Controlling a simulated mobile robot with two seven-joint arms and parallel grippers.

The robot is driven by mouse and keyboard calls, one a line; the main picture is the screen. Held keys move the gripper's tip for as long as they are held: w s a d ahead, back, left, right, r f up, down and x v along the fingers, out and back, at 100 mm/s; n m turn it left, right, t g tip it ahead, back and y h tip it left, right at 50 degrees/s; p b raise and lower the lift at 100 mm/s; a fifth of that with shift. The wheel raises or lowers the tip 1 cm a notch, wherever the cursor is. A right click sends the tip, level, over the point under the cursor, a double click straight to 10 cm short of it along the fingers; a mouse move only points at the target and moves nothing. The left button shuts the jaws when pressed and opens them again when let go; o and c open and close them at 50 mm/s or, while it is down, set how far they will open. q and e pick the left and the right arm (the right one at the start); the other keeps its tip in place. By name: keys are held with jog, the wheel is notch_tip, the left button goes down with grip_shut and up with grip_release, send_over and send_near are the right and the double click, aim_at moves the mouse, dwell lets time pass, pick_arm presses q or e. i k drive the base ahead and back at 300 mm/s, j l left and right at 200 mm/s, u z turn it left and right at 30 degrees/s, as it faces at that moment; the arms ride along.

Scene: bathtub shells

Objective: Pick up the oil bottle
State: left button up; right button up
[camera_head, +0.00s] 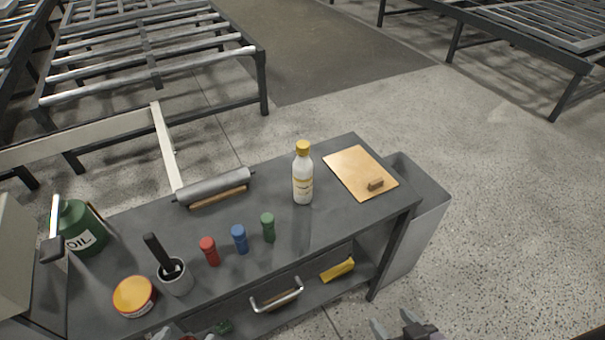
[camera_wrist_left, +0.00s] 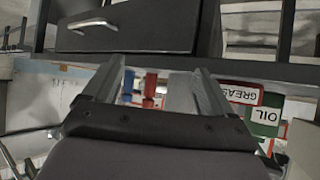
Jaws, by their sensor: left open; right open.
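A green can labelled OIL (camera_head: 80,228) stands at the left end of the grey workbench (camera_head: 335,228) in the head view. A white bottle with a yellow cap (camera_head: 303,180) stands upright towards the bench's right side; its small label is not readable. In the left wrist view, the fingers of my left gripper (camera_wrist_left: 158,68) are open and nothing is visibly held. A green container with an upside-down OIL label (camera_wrist_left: 265,115) shows right of them; I cannot tell if it is the same can. My right gripper (camera_head: 400,326) is open at the bottom edge, in front of the bench.
A red (camera_head: 209,251), a blue (camera_head: 240,239) and a green cylinder (camera_head: 268,228) stand mid-bench. A grey cup with a black-handled tool (camera_head: 174,277) and an orange-lidded tin (camera_head: 134,296) are front left. A roller (camera_head: 215,187) and a board (camera_head: 358,170) lie at the back.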

aim_at(302, 164)
jog(key=i+l+u, duration=0.2)
jog(key=l, duration=0.7)
jog(key=l+u, duration=0.15)
jog(key=l, duration=0.75)
jog(key=i+j, duration=0.4)
